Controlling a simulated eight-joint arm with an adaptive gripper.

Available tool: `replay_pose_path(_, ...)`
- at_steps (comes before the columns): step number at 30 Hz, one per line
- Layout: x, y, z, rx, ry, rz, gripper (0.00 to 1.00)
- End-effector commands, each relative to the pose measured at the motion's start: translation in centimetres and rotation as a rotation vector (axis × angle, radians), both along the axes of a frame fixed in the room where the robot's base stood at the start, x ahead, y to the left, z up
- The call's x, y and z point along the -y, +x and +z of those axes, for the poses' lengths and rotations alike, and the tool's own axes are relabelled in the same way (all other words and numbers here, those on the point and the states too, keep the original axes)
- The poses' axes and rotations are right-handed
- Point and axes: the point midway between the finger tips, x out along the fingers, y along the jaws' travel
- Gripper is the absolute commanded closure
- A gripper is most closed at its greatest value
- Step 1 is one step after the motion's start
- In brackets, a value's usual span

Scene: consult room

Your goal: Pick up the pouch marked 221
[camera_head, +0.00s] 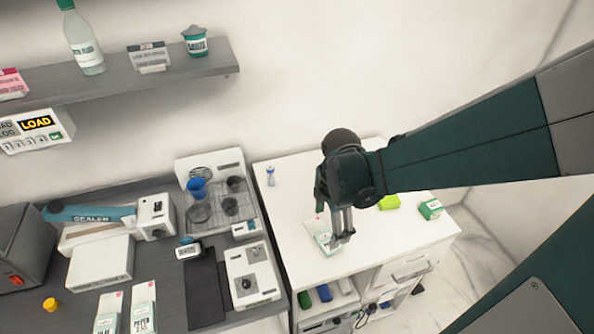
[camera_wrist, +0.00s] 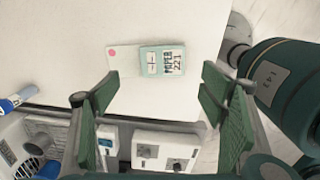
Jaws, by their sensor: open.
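The pouch marked 221 (camera_wrist: 162,61) lies flat on the white cabinet top (camera_wrist: 60,55). It has a white end with a pink dot and a pale teal end with dark print reading 221. In the head view the pouch (camera_head: 324,241) is partly hidden by my fingers. My gripper (camera_head: 342,238) points down over the cabinet top, close to the pouch. In the wrist view my gripper (camera_wrist: 155,98) is open, with nothing between its green pads. The pouch shows beyond the fingertips, roughly centred between them. I cannot tell the exact height gap.
A green box (camera_head: 430,209) and a lime item (camera_head: 389,202) lie right of my gripper. A small blue-and-white vial (camera_head: 270,176) stands at the back left. Two similar pouches (camera_head: 143,308) (camera_head: 108,314) lie on the grey counter (camera_head: 205,290). Clear cabinet top surrounds the pouch.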

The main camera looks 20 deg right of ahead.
Motion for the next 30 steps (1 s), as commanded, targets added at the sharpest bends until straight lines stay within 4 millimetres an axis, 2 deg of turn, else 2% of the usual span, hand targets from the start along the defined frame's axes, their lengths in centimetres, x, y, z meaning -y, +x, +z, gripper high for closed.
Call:
replay_pose_path(6, 0.2, 0.0, -0.3, -0.023, 0.001, 0.063, 0.29)
replay_pose_path(19, 0.2, -0.1, -0.5, -0.024, 0.002, 0.067, 0.29)
replay_pose_path(30, 0.2, 0.0, -2.6, -0.024, 0.002, 0.067, 0.29)
